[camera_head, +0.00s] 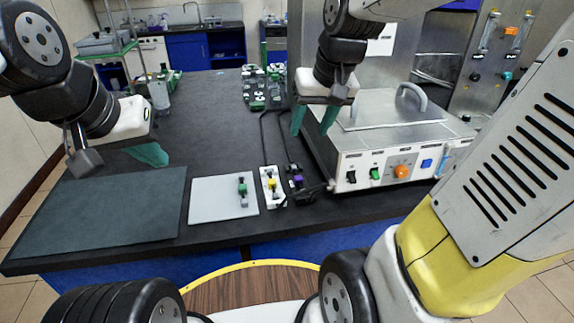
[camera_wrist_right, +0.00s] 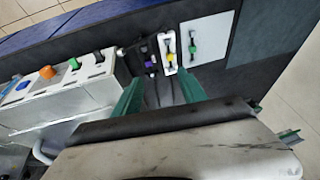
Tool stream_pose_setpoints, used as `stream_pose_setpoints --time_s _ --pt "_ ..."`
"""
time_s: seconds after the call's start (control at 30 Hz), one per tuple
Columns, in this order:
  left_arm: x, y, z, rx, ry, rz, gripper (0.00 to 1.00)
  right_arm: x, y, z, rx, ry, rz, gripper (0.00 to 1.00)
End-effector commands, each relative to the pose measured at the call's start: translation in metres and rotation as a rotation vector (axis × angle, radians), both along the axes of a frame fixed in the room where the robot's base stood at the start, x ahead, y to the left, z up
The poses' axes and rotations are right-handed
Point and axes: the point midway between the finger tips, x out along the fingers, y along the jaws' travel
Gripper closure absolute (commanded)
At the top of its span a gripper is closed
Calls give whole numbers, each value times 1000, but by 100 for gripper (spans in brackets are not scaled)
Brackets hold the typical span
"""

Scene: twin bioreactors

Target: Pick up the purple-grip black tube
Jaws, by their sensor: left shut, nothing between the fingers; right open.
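The purple-grip black tube (camera_head: 297,182) is small and dark with a purple band, in or on a black holder near the bench's front edge, left of the white control box. In the right wrist view it (camera_wrist_right: 149,64) shows beyond the fingertips, between their lines. My right gripper (camera_head: 314,120) is open and empty, above and behind the tube, beside the control box; its teal fingers also show in the wrist view (camera_wrist_right: 163,86). My left gripper (camera_head: 150,153) is shut and empty above the bench's left side. Whether the tube touches the holder's walls is unclear.
A white holder (camera_head: 264,174) with a yellow-grip tube and a pale mat (camera_head: 206,206) with a green-grip tube lie left of it. The control box (camera_head: 347,160) with knobs stands close on the right. Dark cables run behind. A dark mat (camera_head: 98,215) lies far left.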

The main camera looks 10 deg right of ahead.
Motion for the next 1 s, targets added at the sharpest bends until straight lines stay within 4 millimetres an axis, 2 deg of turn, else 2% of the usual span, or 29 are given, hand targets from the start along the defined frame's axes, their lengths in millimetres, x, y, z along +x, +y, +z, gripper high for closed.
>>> stream_pose_setpoints --time_s 0.17,0.27,0.4,0.53,0.7,1.0 --pt "0 0 0 0 0 0 100 35 -2 -23 -21 73 -3 51" --pt "0 0 0 0 0 0 100 62 -4 -44 -42 127 -4 51" --pt "0 0 0 0 0 0 100 102 -7 -89 -76 215 -7 51" --pt "0 0 0 0 0 0 100 129 -8 -132 -106 284 -5 51" --pt "0 0 0 0 0 0 100 148 -10 -170 -131 338 -4 51" --pt "0 0 0 0 0 0 100 152 -11 -201 -140 354 -4 51"
